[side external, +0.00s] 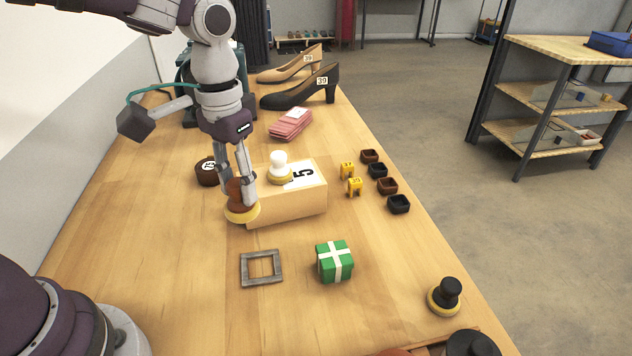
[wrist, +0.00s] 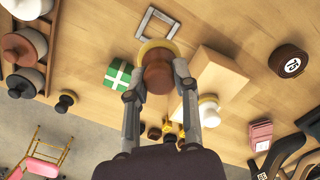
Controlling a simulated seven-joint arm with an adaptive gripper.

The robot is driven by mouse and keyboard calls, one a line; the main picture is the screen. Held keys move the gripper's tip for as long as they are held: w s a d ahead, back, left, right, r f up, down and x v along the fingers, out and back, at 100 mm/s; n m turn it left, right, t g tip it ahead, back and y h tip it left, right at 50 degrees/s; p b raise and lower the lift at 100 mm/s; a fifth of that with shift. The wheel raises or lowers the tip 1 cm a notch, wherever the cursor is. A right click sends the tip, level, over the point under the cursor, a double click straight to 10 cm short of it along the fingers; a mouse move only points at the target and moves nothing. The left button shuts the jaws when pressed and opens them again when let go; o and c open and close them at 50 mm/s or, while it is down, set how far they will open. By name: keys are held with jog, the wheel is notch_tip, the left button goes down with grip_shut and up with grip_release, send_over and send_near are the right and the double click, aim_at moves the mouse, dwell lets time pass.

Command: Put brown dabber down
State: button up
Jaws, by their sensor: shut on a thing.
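The brown dabber (wrist: 157,73) has a brown knob handle and a yellow pad. My gripper (wrist: 158,80) is shut on its handle. In the side external view, the dabber (side external: 241,212) hangs upright, pad down, at the left end of the wooden box marked 5 (side external: 290,205), with my gripper (side external: 241,185) above it. I cannot tell whether the pad touches the table or the box. A white dabber (side external: 280,168) stands on top of the box, and a black dabber (side external: 445,296) stands near the table's front right edge.
A grey square frame (side external: 262,282) and a green gift box (side external: 334,262) lie in front. The table's left front is clear.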

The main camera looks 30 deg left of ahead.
jog(key=s+d+f, duration=0.5)
jog(key=s, duration=0.3)
send_over(244, 329)
notch_tip(244, 329, down, 7)
jog(key=shift+f, duration=0.1)
jog(key=o, duration=0.9)
jog(key=shift+f, duration=0.1)
jog(key=shift+o, duration=0.2)
